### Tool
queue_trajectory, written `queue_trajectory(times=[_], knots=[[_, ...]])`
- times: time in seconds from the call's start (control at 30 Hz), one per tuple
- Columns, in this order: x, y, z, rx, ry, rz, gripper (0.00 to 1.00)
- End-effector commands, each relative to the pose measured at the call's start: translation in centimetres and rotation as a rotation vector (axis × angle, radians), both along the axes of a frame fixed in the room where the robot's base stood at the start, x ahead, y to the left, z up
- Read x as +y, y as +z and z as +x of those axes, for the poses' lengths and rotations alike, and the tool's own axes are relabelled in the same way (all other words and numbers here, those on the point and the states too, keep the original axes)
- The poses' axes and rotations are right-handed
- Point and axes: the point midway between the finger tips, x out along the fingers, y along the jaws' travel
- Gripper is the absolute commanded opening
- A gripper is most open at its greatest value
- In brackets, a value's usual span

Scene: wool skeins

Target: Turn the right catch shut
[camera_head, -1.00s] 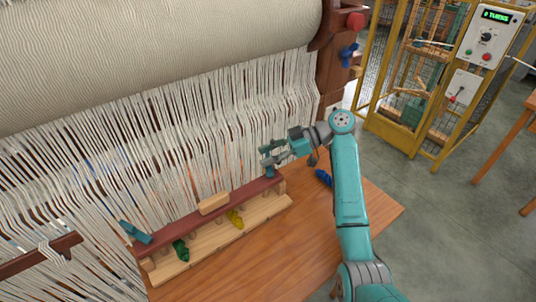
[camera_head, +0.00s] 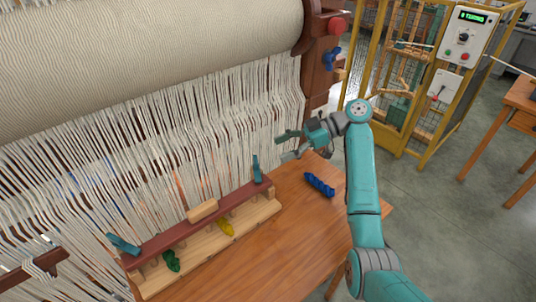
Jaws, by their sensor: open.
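The right catch (camera_head: 256,168) is a slim teal lever standing nearly upright at the right end of the dark red bar (camera_head: 165,239). The left catch (camera_head: 123,244) is a teal lever at the bar's left end, leaning over at a slant. The bar lies along the top of a pale wooden rack (camera_head: 212,244), with a wooden block handle (camera_head: 202,211) at its middle. My gripper (camera_head: 283,147) is open and empty, above and to the right of the right catch and apart from it.
A green skein (camera_head: 172,261) and a yellow skein (camera_head: 225,227) sit in the rack. A blue skein (camera_head: 319,185) lies on the wooden table (camera_head: 290,225) to the right. The loom's hanging white threads (camera_head: 150,160) stand close behind the rack. The table's front is clear.

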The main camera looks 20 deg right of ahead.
Motion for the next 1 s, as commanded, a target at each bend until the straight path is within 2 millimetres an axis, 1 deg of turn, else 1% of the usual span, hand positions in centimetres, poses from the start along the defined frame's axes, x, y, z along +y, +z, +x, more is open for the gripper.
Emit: queue_trajectory(times=[0.03,0.1,0.3,1.0], knots=[[-0.8,0.3,-0.1,-0.001,-0.002,0.0,0.71],[-1.6,0.6,-0.2,0.0,-0.001,-0.001,0.71],[-2.6,1.1,-0.5,0.001,0.0,0.0,0.71],[-2.7,1.1,-0.5,0.0,0.0,0.0,0.71]])
